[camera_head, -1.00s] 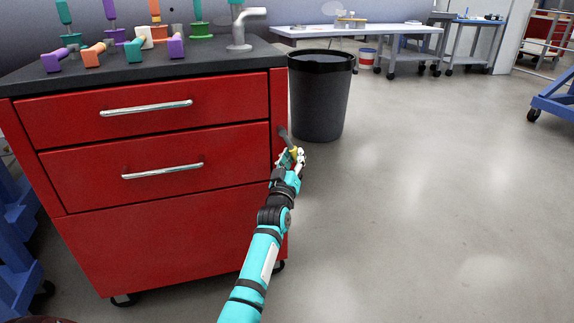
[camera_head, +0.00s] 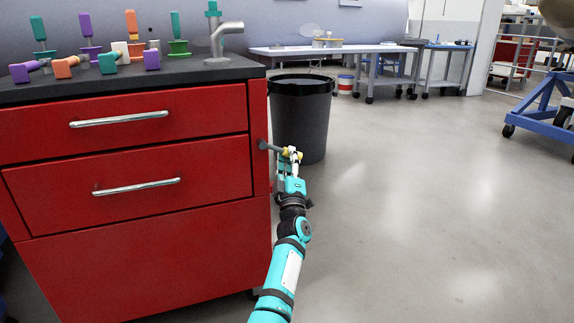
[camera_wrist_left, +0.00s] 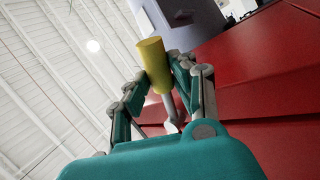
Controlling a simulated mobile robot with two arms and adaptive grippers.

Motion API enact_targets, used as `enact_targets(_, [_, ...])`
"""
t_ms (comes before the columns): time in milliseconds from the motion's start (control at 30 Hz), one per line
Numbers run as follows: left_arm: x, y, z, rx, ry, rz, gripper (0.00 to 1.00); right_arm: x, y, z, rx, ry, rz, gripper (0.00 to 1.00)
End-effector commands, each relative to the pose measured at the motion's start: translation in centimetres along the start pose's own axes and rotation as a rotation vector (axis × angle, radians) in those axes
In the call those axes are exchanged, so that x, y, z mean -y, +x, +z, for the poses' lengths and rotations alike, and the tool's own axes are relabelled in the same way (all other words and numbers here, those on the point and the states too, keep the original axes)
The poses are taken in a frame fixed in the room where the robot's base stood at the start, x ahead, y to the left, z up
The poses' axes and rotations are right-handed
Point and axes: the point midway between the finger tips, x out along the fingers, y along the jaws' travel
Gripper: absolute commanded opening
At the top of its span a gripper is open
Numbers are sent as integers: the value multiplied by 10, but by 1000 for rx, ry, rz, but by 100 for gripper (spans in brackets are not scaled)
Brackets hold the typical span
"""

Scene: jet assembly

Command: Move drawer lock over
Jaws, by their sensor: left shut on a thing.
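The drawer lock is a grey lever (camera_head: 268,146) with a yellow grip, on the right front edge of the red cabinet (camera_head: 130,265). In the head view the lever lies nearly level and points right. My left gripper (camera_head: 290,157) is shut on the lock's yellow grip, beside the cabinet. In the left wrist view the yellow grip (camera_wrist_left: 153,62) stands between my fingers, with the grey shaft (camera_wrist_left: 170,105) below it. The fingers partly hide the lock. Both upper drawers, with silver handles (camera_head: 120,119), look shut. My right gripper is not in view.
A black bin (camera_head: 302,115) stands close behind my left gripper. Colored tools (camera_head: 85,30) and a grey bent pipe (camera_head: 222,40) stand on the cabinet's dark top. Workbenches (camera_head: 340,51) are at the back.

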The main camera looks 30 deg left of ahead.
Motion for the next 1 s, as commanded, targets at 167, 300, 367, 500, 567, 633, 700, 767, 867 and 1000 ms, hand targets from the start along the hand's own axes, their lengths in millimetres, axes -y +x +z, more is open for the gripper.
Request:
enact_targets(167, [-2, 1, 0, -6, -11, 1, 0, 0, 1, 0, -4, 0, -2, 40])
enact_targets(300, [-2, 1, 0, -6, -11, 1, 0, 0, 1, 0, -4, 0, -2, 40])
enact_targets(367, [-2, 1, 0, -6, -11, 1, 0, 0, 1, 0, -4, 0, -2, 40])
enact_targets(500, [-2, 1, 0, -6, -11, 1, 30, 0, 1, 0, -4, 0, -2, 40])
enact_targets(567, [-2, 1, 0, -6, -11, 2, 34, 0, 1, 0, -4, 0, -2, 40])
enact_targets(633, [-2, 1, 0, -6, -10, 1, 34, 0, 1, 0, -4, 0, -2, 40])
enact_targets(700, [-2, 1, 0, -6, -10, 1, 34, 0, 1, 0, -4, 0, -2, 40])
enact_targets(767, [-1, 1, 0, -6, -10, 1, 34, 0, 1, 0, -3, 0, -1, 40])
enact_targets(867, [-1, -4, 1, -5, -10, 0, 34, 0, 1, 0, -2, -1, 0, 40])
enact_targets(1000, [0, -24, 1, -5, -10, 0, 34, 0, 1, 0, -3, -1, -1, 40])
